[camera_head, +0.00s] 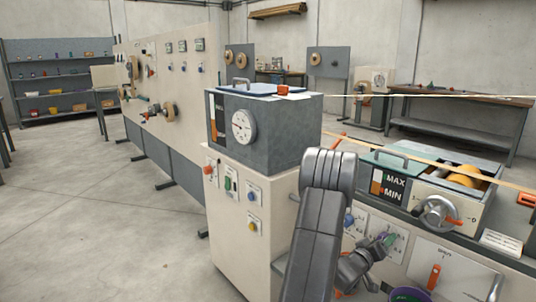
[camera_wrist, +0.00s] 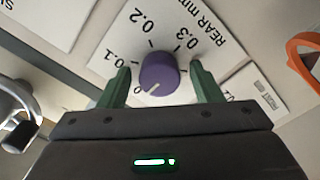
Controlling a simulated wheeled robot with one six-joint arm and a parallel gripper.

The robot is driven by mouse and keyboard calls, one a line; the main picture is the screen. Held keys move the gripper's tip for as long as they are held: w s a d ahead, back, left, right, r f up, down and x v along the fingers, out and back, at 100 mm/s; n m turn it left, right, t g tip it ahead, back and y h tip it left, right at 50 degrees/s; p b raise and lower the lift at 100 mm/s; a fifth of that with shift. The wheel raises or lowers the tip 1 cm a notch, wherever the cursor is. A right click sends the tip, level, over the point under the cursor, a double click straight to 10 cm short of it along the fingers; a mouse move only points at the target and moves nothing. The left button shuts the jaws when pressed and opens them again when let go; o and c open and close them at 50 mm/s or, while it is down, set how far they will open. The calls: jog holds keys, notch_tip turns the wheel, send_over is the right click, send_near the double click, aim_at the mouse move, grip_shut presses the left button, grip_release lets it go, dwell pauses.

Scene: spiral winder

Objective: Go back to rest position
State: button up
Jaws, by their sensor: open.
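My gripper (camera_wrist: 160,74) is open, with its two green fingers on either side of a purple knob (camera_wrist: 158,75). The knob sits on a white dial plate (camera_wrist: 125,48) marked "REAR mm", with 0, 0.1, 0.2 and 0.3 visible. Its white pointer line points to the lower left, near the 0. I cannot tell whether the fingers touch the knob. In the head view, my gripper (camera_head: 385,243) is close to the front panel (camera_head: 415,262) of the machine on the right, at the end of my grey arm.
A grey box with a gauge (camera_head: 240,124) stands on a beige cabinet (camera_head: 245,245) left of my arm. A handwheel (camera_head: 438,213) and an orange lever (camera_head: 433,277) stick out nearby. An orange handle (camera_wrist: 303,55) shows in the wrist view. Open floor (camera_head: 90,215) lies at left.

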jog(key=shift+m, duration=7.5)
jog(key=shift+s, duration=0.1)
